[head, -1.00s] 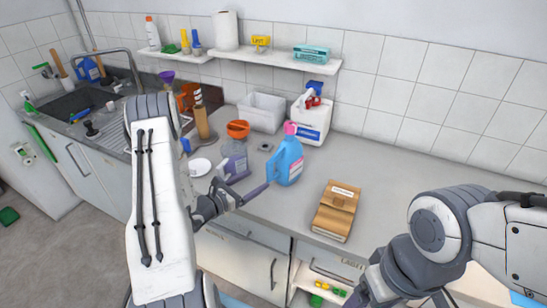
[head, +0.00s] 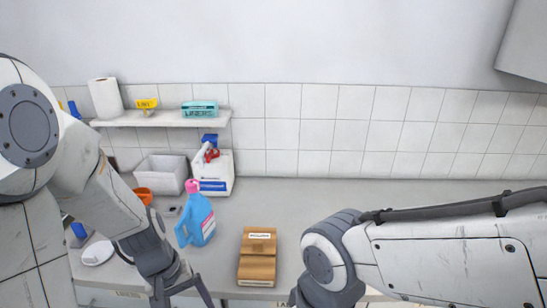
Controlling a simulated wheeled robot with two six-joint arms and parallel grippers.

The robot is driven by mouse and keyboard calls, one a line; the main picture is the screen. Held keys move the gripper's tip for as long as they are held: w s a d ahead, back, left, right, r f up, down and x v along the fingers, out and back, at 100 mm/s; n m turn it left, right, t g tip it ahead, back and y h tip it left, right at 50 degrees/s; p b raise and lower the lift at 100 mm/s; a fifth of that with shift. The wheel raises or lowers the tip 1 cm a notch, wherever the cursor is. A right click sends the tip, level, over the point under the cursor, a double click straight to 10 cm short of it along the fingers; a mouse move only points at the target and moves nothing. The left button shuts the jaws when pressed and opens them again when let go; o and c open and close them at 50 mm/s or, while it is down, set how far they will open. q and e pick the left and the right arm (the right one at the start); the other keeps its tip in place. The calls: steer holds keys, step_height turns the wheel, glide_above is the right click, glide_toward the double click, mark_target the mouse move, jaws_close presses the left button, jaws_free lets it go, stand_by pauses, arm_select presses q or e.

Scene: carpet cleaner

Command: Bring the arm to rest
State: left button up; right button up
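My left arm comes in from the left and bends down. Its gripper (head: 183,295) is at the bottom edge, in front of the counter, with its fingers spread apart and nothing seen between them. The blue jug (head: 198,222) with a pink cap stands upright on the counter, beyond this gripper and apart from it. My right arm (head: 420,256) reaches in from the right, low over the counter front. It bends downward at the left end, and its gripper is out of the picture below.
A white canister (head: 213,176), a white bin (head: 162,173) and an orange item (head: 143,195) stand at the back left. A shelf (head: 160,119) holds a paper roll and boxes. The counter's back right (head: 400,192) is clear.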

arm_select(q)
step_height(320, 180, up, 4)
steer(key=w+m+t+y, duration=0.2)
steer(key=w+m+t, duration=0.1)
steer(key=m, duration=0.3)
steer(key=s+d+r+m+g, duration=0.1)
steer(key=s+d+r+m, duration=0.1)
steer(key=s+d, duration=0.4)
steer(key=s+d+r+m+g, duration=0.1)
steer(key=s+d+r+m, duration=0.2)
steer(key=s+d, duration=0.3)
steer(key=shift+s+d+r+m+h, duration=0.25)
steer(key=shift+s+m+h, duration=0.05)
steer(key=shift+s+m, duration=0.45)
